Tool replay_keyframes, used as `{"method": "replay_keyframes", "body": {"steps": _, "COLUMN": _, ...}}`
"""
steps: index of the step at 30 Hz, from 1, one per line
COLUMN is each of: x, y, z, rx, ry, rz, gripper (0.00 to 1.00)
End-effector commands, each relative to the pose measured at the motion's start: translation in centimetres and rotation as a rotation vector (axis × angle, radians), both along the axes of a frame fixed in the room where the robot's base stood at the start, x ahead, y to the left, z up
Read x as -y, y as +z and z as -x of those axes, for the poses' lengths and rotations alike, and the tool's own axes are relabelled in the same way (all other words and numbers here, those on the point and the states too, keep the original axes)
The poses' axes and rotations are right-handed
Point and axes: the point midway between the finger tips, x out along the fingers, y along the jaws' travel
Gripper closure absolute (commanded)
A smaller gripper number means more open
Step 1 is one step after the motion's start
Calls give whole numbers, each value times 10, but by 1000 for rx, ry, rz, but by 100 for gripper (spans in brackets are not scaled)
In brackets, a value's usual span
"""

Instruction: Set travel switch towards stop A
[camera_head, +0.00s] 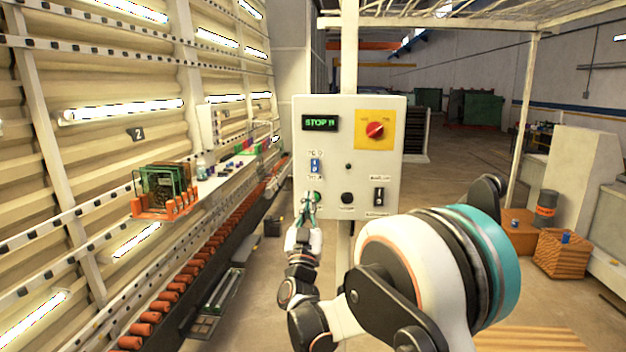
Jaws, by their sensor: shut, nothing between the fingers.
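A pale control panel (362,190) stands upright on a post in the middle of the view. I cannot tell whether the fingertips touch the panel.
The panel also has a red knob on a yellow plate (375,130), a black knob (347,198) and a black rocker switch (379,197). A conveyor wall with orange rollers (180,285) runs along the left. Crates (563,253) stand at the right; open floor lies behind the panel.

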Motion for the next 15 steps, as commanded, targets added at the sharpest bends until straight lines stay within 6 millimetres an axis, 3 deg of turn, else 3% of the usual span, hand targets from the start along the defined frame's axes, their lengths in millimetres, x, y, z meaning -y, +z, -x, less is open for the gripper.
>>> {"method": "replay_keyframes", "body": {"steps": 5, "x": 1, "y": 11, "z": -15, "rx": 0, "ry": -2, "rz": 1, "gripper": 100}}
{"method": "replay_keyframes", "body": {"steps": 15, "x": 3, "y": 49, "z": -68, "rx": -1, "ry": -1, "rz": 0, "gripper": 100}}
